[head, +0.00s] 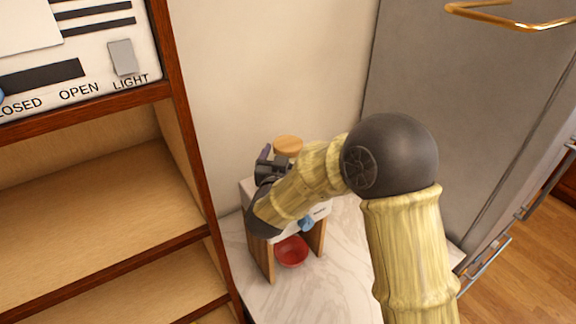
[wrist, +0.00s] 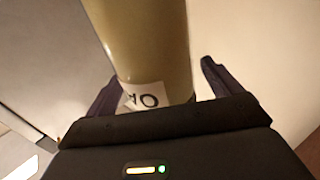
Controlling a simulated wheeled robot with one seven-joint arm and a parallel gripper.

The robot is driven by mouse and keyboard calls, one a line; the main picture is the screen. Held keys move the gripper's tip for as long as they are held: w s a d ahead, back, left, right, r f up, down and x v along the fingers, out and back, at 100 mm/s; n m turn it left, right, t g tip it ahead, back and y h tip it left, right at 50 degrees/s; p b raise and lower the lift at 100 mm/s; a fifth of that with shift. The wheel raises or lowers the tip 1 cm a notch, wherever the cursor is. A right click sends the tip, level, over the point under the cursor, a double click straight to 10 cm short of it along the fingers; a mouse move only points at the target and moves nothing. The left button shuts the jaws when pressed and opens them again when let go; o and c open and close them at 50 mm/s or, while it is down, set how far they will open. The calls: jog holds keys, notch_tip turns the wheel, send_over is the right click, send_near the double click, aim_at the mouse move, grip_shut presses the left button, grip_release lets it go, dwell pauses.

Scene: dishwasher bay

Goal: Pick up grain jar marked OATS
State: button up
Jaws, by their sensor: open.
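The grain jar (wrist: 150,50) shows in the wrist view as a tall yellowish cylinder with a white label (wrist: 143,96). The label's letters appear upside down; an O and part of an A are readable, the rest is hidden. In the head view its round wooden lid (head: 288,145) shows above the stand, and my arm hides most of its body. My gripper (wrist: 160,82) is open, with one dark finger on each side of the jar. Gaps show beside the jar, clearer on the right. In the head view my gripper (head: 265,165) is at the jar's left.
A stand with wooden side legs (head: 265,262) and a blue knob (head: 306,223) is below the jar. A red bowl (head: 291,251) sits under it on the marble counter (head: 300,295). Wooden shelving (head: 90,220) is close on the left; a tall grey cabinet (head: 470,110) is at right.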

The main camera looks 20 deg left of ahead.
jog(key=shift+r, duration=0.1)
jog(key=c, duration=1.5)
notch_tip(320, 180, up, 10)
jog(key=b, duration=0.3)
